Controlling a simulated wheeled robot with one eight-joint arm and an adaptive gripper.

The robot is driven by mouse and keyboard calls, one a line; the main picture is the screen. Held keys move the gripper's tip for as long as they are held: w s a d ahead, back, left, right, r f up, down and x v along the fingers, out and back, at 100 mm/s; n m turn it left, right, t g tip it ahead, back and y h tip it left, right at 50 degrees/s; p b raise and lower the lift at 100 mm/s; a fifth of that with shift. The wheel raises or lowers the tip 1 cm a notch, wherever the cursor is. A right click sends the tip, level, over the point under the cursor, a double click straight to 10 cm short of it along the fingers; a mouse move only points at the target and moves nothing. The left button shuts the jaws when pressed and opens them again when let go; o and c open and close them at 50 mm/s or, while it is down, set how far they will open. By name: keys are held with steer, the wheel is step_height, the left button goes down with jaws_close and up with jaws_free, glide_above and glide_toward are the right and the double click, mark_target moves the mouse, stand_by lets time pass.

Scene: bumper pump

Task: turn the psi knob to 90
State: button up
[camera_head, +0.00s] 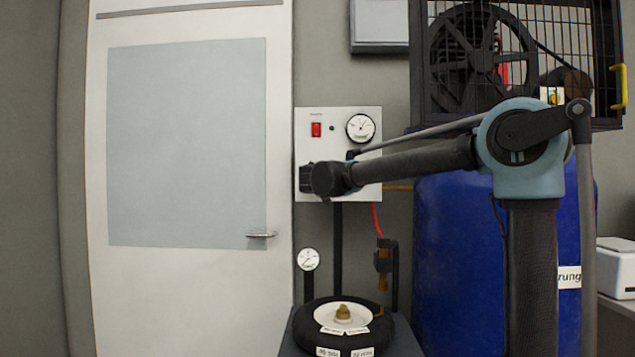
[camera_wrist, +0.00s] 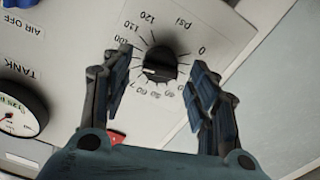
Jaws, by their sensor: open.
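The psi knob (camera_wrist: 160,64) is black and round on a light panel, in the middle of the wrist view. Printed numbers ring it, seen upside down, with 0 at right and 120 at top. Its pale pointer mark points left and slightly down; the number it meets is hidden or unclear near my left finger. My gripper (camera_wrist: 161,75) is open, with one finger on each side of the knob and visible gaps to it. In the head view, the control panel (camera_head: 342,125) is on the wall and my arm's end hides the knob.
A TANK gauge (camera_wrist: 18,108) and AIR OFF lettering lie left in the wrist view. A red switch (camera_head: 316,129) and a gauge (camera_head: 360,127) sit on the panel. A wheel (camera_head: 302,320) stands below, a blue tank (camera_head: 440,270) at right, a door (camera_head: 190,290) at left.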

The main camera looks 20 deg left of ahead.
steer(key=shift+x, duration=0.85)
steer(key=c, duration=1.1)
steer(key=shift+o, duration=0.2)
steer(key=shift+n, duration=0.6)
steer(key=o, duration=1.1)
steer(key=shift+c, duration=0.2)
